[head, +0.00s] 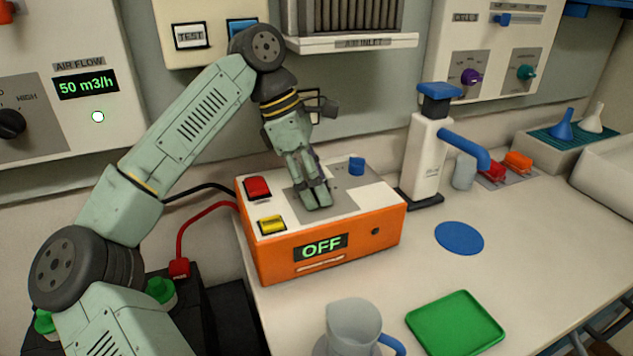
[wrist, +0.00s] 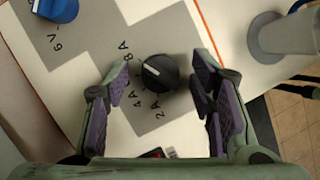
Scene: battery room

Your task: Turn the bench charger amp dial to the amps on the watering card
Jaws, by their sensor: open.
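The bench charger (head: 330,246) is an orange box with a white top, and its front display (head: 321,247) reads OFF. The black amp dial (wrist: 160,73) shows in the wrist view with a white pointer mark on its left part. Amp labels run along its left and lower side; 8 A, 4 A and 2 A are legible, and a finger may hide others. My gripper (head: 318,203) is open over the charger top. In the wrist view its purple-padded fingertips (wrist: 163,88) stand either side of the dial, apart from it. No watering card is recognisable in view.
On the charger are a blue knob (head: 357,166), a red button (head: 258,187) and a yellow button (head: 272,225). A grey jug (head: 352,328) stands in front, a green tray (head: 455,322) to its right. A white dispenser (head: 427,150) stands behind right.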

